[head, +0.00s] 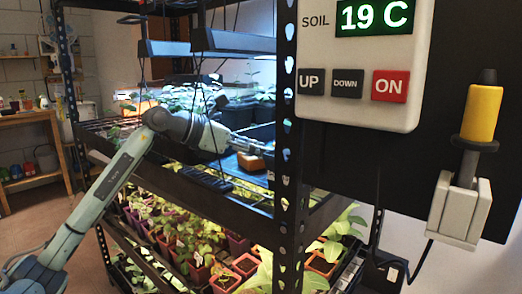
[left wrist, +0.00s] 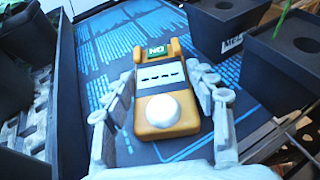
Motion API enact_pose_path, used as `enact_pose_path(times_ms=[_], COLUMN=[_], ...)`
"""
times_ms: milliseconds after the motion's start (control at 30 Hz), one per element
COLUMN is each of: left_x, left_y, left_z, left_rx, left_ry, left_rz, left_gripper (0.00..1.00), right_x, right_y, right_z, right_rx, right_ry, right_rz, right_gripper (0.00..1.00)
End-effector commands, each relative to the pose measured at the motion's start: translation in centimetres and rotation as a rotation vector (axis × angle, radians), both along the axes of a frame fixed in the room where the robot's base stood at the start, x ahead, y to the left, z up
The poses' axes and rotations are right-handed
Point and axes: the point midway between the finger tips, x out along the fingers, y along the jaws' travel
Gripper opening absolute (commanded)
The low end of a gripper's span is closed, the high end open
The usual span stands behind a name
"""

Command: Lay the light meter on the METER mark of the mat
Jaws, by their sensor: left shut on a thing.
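In the head view the meter (head: 251,161) shows small at the tip of my left gripper (head: 240,149), over the rack's middle shelf. The blue mat (left wrist: 108,48) with pale printed lines is beneath and beyond the meter. I cannot tell whether the meter touches it. The METER mark is not readable. My right gripper is not in view.
Dark pots (left wrist: 222,28) stand right of the mat, one with a white label. A rack post (head: 287,120) stands right of my gripper. A soil control panel (head: 362,60) and a yellow-handled tool (head: 481,115) in a holder are at the right. Seedlings (head: 185,235) fill the shelf below.

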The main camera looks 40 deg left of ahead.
Motion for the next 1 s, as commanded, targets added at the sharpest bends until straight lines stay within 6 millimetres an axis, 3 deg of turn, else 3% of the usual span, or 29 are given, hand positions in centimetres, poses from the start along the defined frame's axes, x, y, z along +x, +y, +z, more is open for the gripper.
enact_pose_path(times_ms=[167,200,367,767,1000], left_x=[0.0,0.0,0.0,-0.6,-4.2], left_y=[0.0,0.0,0.0,0.3,2.2], left_z=[-0.4,-0.2,-0.2,-0.2,1.5], left_rx=[-0.001,-0.001,0.0,0.0,0.002], left_ry=[-0.002,-0.002,-0.001,0.002,0.001], left_rz=[0.0,0.0,0.0,0.0,0.002], left_gripper=[0.13,0.61,0.8,0.8,0.8], right_x=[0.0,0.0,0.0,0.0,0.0], right_y=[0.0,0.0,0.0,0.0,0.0], right_z=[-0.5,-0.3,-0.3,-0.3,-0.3], right_rx=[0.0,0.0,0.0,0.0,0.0], right_ry=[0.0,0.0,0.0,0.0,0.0], right_rz=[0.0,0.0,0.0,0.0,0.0], right_gripper=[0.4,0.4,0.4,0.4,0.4])
